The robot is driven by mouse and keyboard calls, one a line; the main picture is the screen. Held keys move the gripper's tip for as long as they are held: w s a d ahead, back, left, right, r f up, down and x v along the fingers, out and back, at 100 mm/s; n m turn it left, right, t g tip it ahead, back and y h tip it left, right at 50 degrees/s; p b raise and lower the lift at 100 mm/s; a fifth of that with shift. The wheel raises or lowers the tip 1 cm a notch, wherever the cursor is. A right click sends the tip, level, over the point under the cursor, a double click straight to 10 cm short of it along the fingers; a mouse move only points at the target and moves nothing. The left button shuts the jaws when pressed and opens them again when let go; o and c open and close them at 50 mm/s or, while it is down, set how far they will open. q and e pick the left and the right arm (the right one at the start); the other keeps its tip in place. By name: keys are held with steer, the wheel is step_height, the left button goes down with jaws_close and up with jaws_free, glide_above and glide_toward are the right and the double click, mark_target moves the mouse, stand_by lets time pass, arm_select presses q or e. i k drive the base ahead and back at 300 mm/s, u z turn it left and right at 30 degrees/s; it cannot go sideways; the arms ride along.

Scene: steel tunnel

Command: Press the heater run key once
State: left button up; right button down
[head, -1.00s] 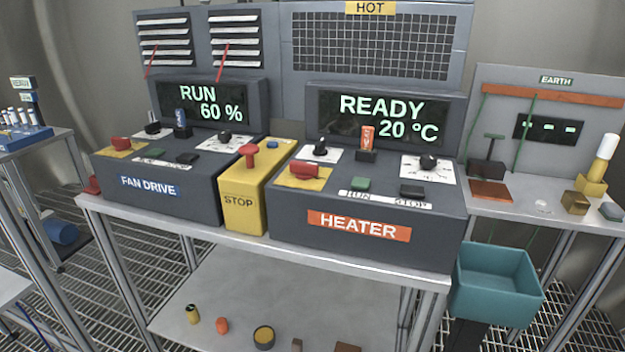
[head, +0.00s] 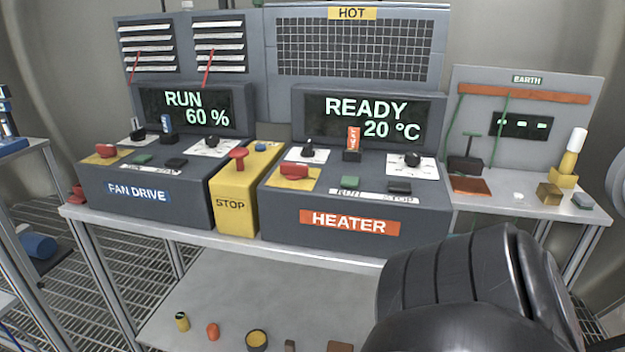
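The heater console (head: 290,227) stands on the right part of the bench, with an orange HEATER label. Its display (head: 368,118) reads READY, 20 °C. The green run key (head: 350,181) sits on the sloped top above a RUN label, left of the dark stop key (head: 399,187). A red switch (head: 294,170) on a yellow plate is further left. My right arm, dark and large, enters at the lower right in front of the bench. Its gripper cannot be made out. My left gripper is not in view.
The fan drive console (head: 140,205) stands at the left and its display (head: 197,108) reads RUN, 60 %. A yellow STOP box (head: 233,207) stands between the consoles. An earth panel (head: 527,80) is at the right. Small objects lie on the lower shelf (head: 210,285).

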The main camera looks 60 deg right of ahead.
mark_target(352, 182)
steer(key=i, duration=1.45)
steer(key=z, duration=2.4)
